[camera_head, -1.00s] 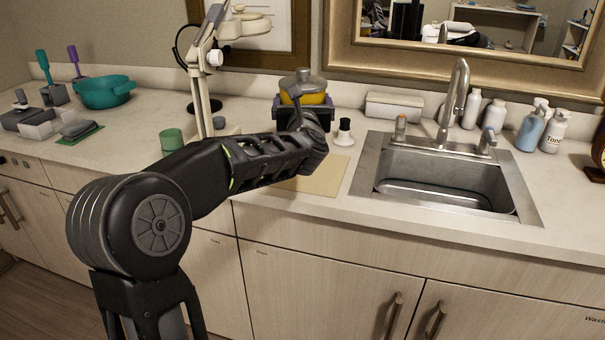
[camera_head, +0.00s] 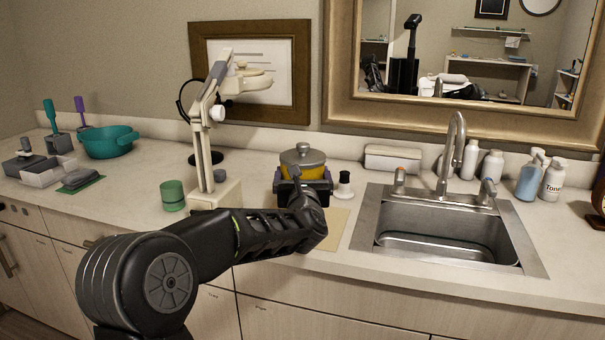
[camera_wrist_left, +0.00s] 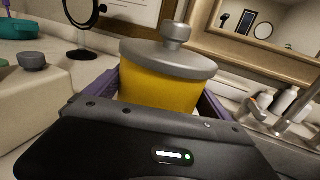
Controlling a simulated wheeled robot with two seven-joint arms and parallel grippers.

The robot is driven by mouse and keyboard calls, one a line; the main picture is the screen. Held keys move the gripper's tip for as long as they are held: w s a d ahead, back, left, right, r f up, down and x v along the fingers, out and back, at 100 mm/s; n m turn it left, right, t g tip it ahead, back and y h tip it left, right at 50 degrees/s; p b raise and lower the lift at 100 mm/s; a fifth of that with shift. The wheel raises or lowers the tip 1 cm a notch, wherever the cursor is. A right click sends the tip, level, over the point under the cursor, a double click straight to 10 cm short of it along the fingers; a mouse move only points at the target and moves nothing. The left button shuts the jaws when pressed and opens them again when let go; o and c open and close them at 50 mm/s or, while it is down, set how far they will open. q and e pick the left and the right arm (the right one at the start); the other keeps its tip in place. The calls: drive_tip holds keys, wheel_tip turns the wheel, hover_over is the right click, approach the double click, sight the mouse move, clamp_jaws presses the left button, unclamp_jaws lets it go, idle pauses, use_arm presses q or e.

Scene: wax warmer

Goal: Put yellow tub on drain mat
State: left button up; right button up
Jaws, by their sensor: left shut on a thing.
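The yellow tub (camera_head: 303,172) has a grey lid with a round knob. It is upright at the back of the counter, left of the sink. My left gripper (camera_head: 303,187) is shut on the yellow tub, with its purple fingers on either side of it. The tub also fills the middle of the left wrist view (camera_wrist_left: 160,88). The gripper body hides the tub's base, so I cannot tell its height above the counter. A flat tan mat (camera_head: 338,228), seemingly the drain mat, lies left of the sink, partly hidden by my left arm. My right gripper is out of view.
A black-and-white bottle (camera_head: 344,186) stands just right of the tub. A teal pot (camera_head: 107,143) is far left.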

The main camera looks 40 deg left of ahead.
use_arm(q)
drive_tip(key=shift+f, duration=2.2)
drive_tip(key=o, duration=1.8)
drive_tip(key=shift+f, duration=0.25)
drive_tip(key=shift+c, duration=0.2)
drive_tip(key=b+v, duration=0.2)
drive_tip(key=v, duration=1)
drive_tip(key=shift+d, duration=0.1)
